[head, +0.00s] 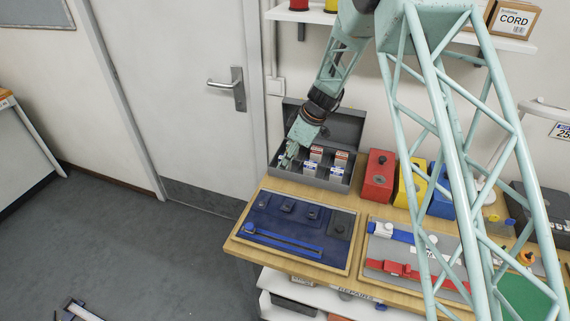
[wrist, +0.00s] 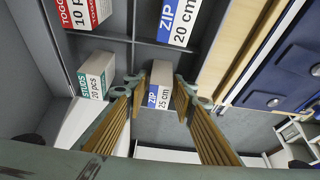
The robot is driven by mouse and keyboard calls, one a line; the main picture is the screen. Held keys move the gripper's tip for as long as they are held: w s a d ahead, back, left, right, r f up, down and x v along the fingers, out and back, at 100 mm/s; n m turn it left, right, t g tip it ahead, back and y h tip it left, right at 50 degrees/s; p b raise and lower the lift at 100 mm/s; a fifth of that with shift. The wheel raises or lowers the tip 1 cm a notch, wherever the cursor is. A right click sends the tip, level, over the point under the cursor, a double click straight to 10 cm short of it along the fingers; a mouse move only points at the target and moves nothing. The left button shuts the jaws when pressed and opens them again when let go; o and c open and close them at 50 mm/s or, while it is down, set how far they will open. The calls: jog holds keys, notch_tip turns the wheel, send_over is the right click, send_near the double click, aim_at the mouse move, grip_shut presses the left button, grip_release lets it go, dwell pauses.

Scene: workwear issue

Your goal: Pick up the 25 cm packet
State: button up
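The 25 cm packet (wrist: 160,84) is a small pale box with a blue and white ZIP label, standing in a compartment of the grey case (head: 307,184). In the wrist view my gripper (wrist: 159,88) is open, with one finger on each side of this packet. A gap shows on the left; the right finger is close to it, and I cannot tell if they touch. In the head view my gripper (head: 286,160) reaches down into the left end of the case and hides that packet.
In the wrist view a 20 pcs STUDS packet (wrist: 93,82), a TOGGLE packet (wrist: 84,12) and a 20 cm ZIP packet (wrist: 178,20) stand in neighbouring compartments. The case's raised lid (head: 335,123) is behind. A red box (head: 378,178) and a blue tray (head: 290,226) are nearby.

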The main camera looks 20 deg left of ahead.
jog(key=shift+c, duration=0.9)
jog(key=c, duration=0.4)
jog(key=shift+r, duration=0.1)
jog(key=shift+r, duration=4.95)
